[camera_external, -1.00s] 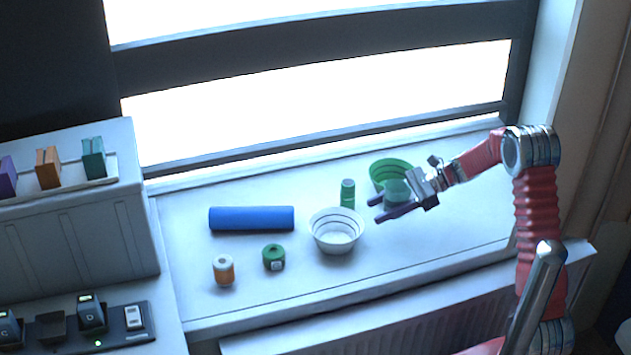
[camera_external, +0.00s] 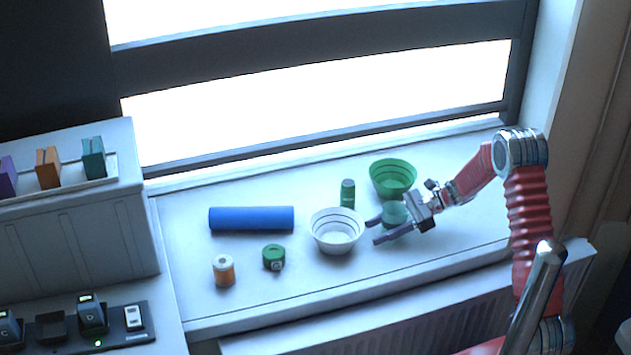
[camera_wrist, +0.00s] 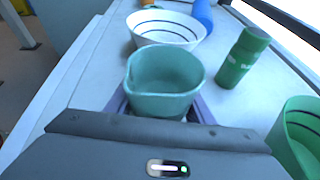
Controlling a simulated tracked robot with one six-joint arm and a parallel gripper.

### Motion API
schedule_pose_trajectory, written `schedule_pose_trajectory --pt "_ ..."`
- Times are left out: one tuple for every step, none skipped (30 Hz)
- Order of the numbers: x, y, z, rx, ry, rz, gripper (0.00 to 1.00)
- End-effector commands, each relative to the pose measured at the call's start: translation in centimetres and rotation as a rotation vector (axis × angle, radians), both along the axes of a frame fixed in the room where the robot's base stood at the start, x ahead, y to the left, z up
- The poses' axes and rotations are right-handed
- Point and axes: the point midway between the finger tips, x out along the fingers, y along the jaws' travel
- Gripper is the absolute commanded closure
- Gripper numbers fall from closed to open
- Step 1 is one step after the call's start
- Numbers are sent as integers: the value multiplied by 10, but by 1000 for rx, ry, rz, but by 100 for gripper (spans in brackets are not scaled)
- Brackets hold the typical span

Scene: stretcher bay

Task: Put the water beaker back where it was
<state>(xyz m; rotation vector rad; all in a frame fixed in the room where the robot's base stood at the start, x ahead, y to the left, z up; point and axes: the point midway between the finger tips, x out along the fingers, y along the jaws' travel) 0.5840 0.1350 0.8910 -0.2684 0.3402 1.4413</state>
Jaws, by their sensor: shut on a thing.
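The water beaker is a small teal-green cup (camera_external: 395,213) with a pouring lip. It also shows upright in the wrist view (camera_wrist: 165,80), between the jaws. My gripper (camera_external: 383,230) is shut on it, with the purple-grey fingers on either side and their tips reaching left toward the white bowl. In the external view the beaker is low over the sill, in front of the green bowl; I cannot tell whether its base touches the sill. The beaker's lower part is hidden by the gripper in the wrist view.
A white bowl (camera_external: 337,243) stands just left of the fingertips. A green bowl (camera_external: 394,190) is behind the beaker, and a green bottle (camera_external: 347,194) is behind left. A blue roll (camera_external: 251,218), green pot (camera_external: 273,258) and orange-white jar (camera_external: 223,271) lie farther left. The sill's right is clear.

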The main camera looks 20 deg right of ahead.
Motion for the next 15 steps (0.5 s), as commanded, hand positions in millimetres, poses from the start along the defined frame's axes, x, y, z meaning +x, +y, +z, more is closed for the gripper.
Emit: schedule_pose_trajectory --pt "0 0 -3 0 0 0 78" --pt "0 0 -4 0 -1 0 78" --pt "0 0 -4 0 -1 -1 78" --pt "0 0 -4 0 -1 -1 78" --pt "0 0 -4 0 -1 -1 78" --pt "0 0 -4 0 -1 -1 78" --pt "0 0 -4 0 -1 -1 78" --pt "0 0 -4 0 -1 -1 78" --pt "0 0 -4 1 -1 -1 78" --pt "0 0 -4 1 -1 -1 78" --pt "0 0 -5 1 -1 -1 78" --pt "0 0 -6 1 -1 0 78" --pt "0 0 -6 1 0 0 78" --pt "0 0 -6 1 0 0 50" --pt "0 0 -6 0 -1 -1 47"
